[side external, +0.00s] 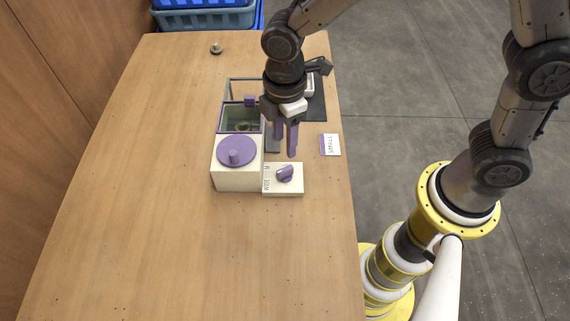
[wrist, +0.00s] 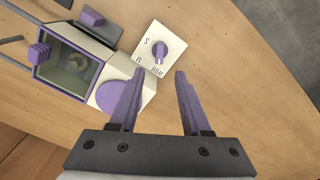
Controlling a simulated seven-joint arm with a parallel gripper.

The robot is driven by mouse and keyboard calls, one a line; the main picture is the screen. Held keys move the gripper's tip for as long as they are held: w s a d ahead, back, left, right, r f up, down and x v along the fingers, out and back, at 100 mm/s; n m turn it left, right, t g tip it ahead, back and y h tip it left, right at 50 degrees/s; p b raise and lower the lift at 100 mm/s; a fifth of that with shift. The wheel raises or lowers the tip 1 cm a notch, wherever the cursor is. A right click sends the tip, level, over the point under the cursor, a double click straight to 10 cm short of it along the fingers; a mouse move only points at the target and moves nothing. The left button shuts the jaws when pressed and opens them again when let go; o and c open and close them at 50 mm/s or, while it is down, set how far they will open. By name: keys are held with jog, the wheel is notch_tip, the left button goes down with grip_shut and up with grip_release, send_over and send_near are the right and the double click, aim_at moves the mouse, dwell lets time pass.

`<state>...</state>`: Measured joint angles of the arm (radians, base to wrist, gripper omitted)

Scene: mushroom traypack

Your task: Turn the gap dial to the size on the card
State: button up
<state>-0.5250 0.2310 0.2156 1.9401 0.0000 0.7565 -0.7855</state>
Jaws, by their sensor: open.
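The gap dial (side external: 285,174) is a purple knob on a small cream plate (side external: 293,190) in front of the machine. In the wrist view the dial (wrist: 159,51) shows beyond my fingertips, with marks S, M and WIDE around it. The knob's ridge lies roughly in line with WIDE; which end is the pointer I cannot tell. The card (side external: 330,145), white with a purple edge, lies right of the dial and appears to read SMALL. My gripper (side external: 287,150) points down, open and empty, above and behind the dial, apart from it. It also shows in the wrist view (wrist: 159,75).
A cream box with a round purple top (side external: 238,152) stands left of the dial plate. Behind it is a green-tinted bin (side external: 240,119) with a purple rim. A small mushroom (side external: 216,48) lies far back. Blue crates (side external: 205,17) stand beyond. The front table is clear.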

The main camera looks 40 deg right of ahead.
aim_at(285, 169)
notch_tip(285, 169, down, 10)
dwell(0.4)
grip_shut()
